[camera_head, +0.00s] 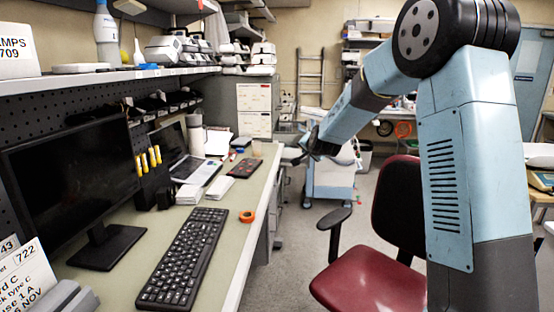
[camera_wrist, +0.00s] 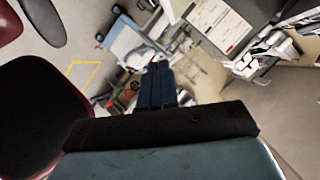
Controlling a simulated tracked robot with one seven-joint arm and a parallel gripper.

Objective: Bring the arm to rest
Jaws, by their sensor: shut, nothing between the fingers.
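My arm rises at the right of the head view, bends at a large dark joint and reaches forward and down to the left. My gripper (camera_head: 316,146) is at its far end, small and dark, in the air beyond the bench's right edge. It touches nothing that I can see. In the wrist view my gripper (camera_wrist: 158,72) shows as a narrow dark blue shape pointing away, with its fingers together and nothing held.
The bench (camera_head: 236,200) on the left carries a monitor (camera_head: 70,175), a keyboard (camera_head: 183,258), an orange tape roll (camera_head: 247,216) and a laptop (camera_head: 190,165). A red chair (camera_head: 370,280) stands beside my arm. A blue-white cart (camera_head: 330,182) is behind my gripper.

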